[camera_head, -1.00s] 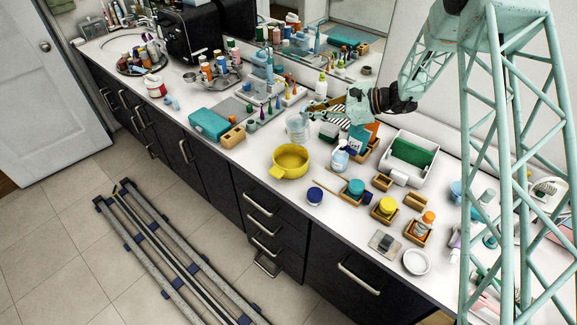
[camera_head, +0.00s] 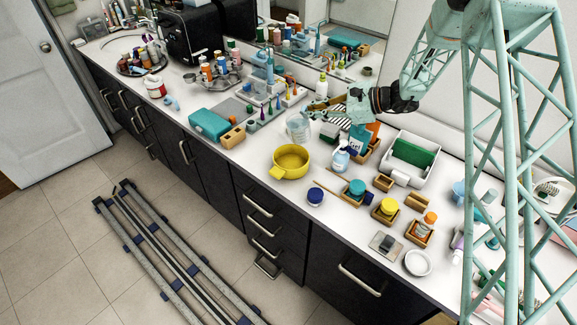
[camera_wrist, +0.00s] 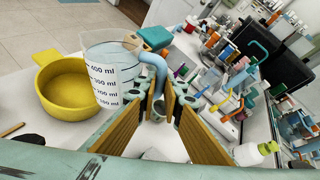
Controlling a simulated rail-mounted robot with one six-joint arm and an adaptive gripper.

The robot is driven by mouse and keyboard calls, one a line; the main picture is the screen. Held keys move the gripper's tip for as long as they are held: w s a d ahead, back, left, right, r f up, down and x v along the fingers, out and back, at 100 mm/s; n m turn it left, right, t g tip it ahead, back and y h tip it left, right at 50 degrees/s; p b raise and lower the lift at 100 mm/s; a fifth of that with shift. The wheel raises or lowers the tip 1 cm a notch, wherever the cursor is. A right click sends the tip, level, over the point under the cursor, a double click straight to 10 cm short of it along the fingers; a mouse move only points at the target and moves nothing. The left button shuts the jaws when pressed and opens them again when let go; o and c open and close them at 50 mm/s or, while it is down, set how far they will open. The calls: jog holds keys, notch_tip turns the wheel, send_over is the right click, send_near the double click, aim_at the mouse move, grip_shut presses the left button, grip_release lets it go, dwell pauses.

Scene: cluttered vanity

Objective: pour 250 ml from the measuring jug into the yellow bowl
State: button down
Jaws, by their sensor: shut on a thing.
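The measuring jug (camera_head: 298,126) is clear, with dark ml marks that show in the wrist view (camera_wrist: 112,74) and a blue handle (camera_wrist: 153,66). My gripper (camera_head: 309,115) is shut on the handle, with the jug beyond the fingertips in the wrist view (camera_wrist: 162,92). The jug looks close to upright. I cannot tell its liquid level or whether its base touches the counter. The yellow bowl (camera_head: 291,162) stands on the counter just in front of the jug in the head view. It shows left of the jug in the wrist view (camera_wrist: 72,88), partly hidden by it, and its visible inside looks empty.
A spray bottle (camera_head: 341,158) stands right of the bowl. A teal box (camera_head: 209,124) and a wooden block (camera_head: 233,137) lie to its left. A blue-lidded jar (camera_head: 315,196) is near the front edge. A white tray (camera_head: 431,175) with a green block is farther right.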

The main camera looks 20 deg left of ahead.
jog(key=shift+s+r+n+t+b, duration=0.15)
jog(key=shift+r+n+t+b, duration=0.65)
jog(key=shift+b, duration=2.05)
dwell(0.3)
jog(key=shift+s+r+b, duration=0.1)
jog(key=shift+r+b, duration=0.15)
jog(key=shift+b, duration=1.65)
dwell(3.0)
